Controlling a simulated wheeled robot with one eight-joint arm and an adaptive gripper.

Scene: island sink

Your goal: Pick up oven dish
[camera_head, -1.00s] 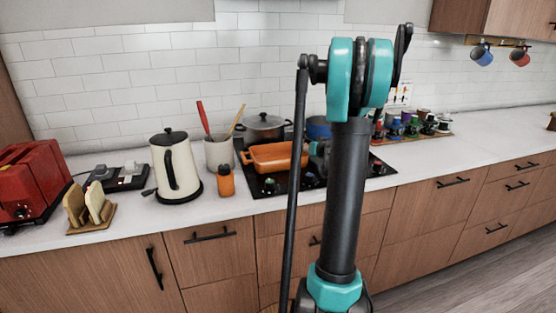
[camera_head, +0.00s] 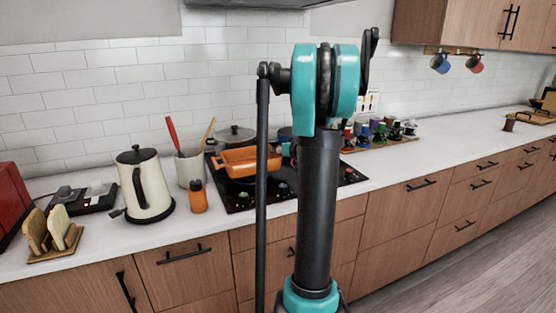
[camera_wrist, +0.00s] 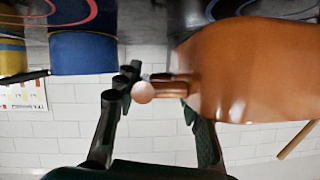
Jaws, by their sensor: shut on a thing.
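The orange oven dish (camera_head: 241,162) is at the cooktop in the head view, in front of a lidded grey pot. It appears a little above the cooktop surface. In the wrist view, which is upside down, the dish (camera_wrist: 245,75) fills the right side, with its handle reaching between my fingers. My gripper (camera_wrist: 160,92) is shut on this handle. In the head view my arm hides most of my gripper and the right end of the dish.
The black cooktop (camera_head: 238,199) lies below the dish. The grey pot (camera_head: 236,134) stands behind it, and a blue pot (camera_wrist: 82,52) shows in the wrist view.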

